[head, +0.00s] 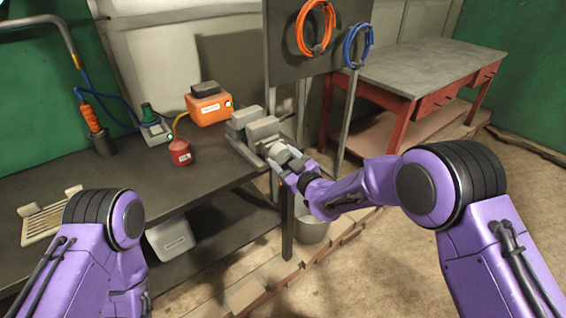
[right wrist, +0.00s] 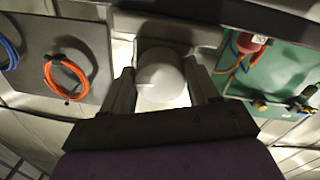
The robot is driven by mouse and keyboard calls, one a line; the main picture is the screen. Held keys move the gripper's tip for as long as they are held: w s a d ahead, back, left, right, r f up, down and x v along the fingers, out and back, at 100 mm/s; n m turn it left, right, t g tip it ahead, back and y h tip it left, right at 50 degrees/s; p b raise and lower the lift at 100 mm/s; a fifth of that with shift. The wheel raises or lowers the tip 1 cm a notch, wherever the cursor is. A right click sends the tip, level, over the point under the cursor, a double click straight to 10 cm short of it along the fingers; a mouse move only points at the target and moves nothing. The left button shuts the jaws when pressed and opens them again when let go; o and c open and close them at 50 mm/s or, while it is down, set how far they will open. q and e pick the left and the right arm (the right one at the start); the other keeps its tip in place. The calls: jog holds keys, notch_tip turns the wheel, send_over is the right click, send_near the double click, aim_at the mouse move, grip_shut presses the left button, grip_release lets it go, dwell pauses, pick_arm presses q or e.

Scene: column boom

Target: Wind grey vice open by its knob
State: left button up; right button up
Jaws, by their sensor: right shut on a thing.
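The grey vice (head: 258,130) stands at the right end of the dark workbench, with its block jaws upright. Its knob (head: 278,152) faces the front right, toward my right arm. My right gripper (head: 286,161) is at the knob and shut on it. In the right wrist view the round pale knob (right wrist: 161,78) sits between the two fingers of my right gripper (right wrist: 164,92), and a light mark shows on its face. How wide the gap between the vice jaws is, I cannot tell. My left arm shows at the lower left, but its gripper is not visible.
A dark panel with orange (head: 316,28) and blue (head: 358,46) coils rises behind the vice. A bucket (head: 312,228) stands below.

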jog(key=o, duration=1.1)
jog(key=shift+c, duration=0.2)
jog(key=b+v, duration=0.2)
jog(key=v, duration=0.8)
jog(key=shift+s, duration=0.3)
jog(key=shift+d, duration=0.1)
